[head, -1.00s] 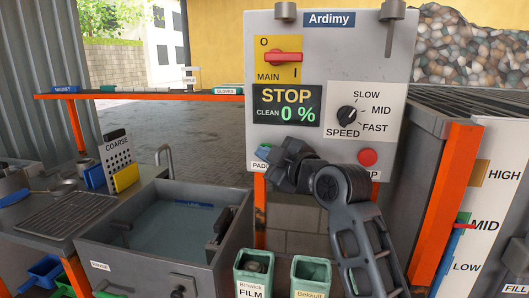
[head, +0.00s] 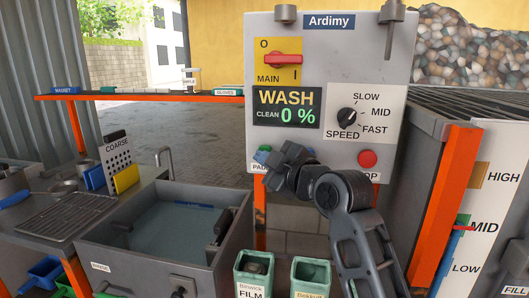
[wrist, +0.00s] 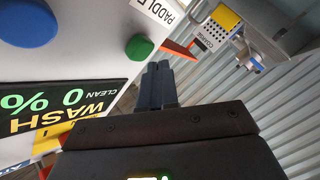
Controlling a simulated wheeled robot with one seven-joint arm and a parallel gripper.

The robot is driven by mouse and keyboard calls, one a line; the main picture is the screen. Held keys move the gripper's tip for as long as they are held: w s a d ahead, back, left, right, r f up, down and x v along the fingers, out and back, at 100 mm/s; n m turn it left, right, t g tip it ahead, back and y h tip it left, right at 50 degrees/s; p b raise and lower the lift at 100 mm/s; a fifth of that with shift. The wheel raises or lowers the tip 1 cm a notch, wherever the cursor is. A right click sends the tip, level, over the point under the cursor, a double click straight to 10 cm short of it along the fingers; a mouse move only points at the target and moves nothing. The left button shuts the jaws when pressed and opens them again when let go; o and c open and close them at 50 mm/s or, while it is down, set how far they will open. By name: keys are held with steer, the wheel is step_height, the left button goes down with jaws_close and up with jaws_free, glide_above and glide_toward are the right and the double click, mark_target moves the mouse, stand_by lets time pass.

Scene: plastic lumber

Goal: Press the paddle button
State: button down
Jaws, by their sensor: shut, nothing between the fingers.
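The grey control box (head: 330,60) carries a screen (head: 286,107) that reads WASH, CLEAN 0 %. A green button (head: 264,149) sits at its lower left, above the partly hidden PADDLE label (head: 260,167). In the wrist view the green button (wrist: 139,47) lies between the PADDLE label (wrist: 158,12) and the screen (wrist: 55,108), with a blue button (wrist: 28,20) beside it. My gripper (head: 279,158) is shut and empty in front of the box's lower left. In the wrist view its fingertips (wrist: 158,68) are close beside the green button; contact cannot be told.
A red button (head: 367,158) and a speed knob (head: 348,116) are on the box's right side. A red main switch (head: 283,58) is above the screen. A water-filled sink (head: 165,225) stands at left, green bins (head: 254,275) below, an orange-legged bench (head: 455,190) at right.

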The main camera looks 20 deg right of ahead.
steer(key=shift+s, duration=0.1)
steer(key=s+a, duration=0.1)
steer(key=s, duration=0.1)
steer(key=s+a+p, duration=0.1)
steer(key=s+a, duration=0.1)
stand_by(0.6)
stand_by(0.6)
steer(key=s+f+m+g+h, duration=0.15)
steer(key=s+f+m, duration=0.55)
steer(key=s+f, duration=1.3)
steer(key=s+r+m+h, duration=0.1)
steer(key=s+m, duration=0.3)
steer(key=s, duration=2.3)
steer(key=shift+s+d+r+m+g, duration=0.3)
steer(key=shift+r+m+g, duration=0.1)
steer(key=shift+r, duration=0.45)
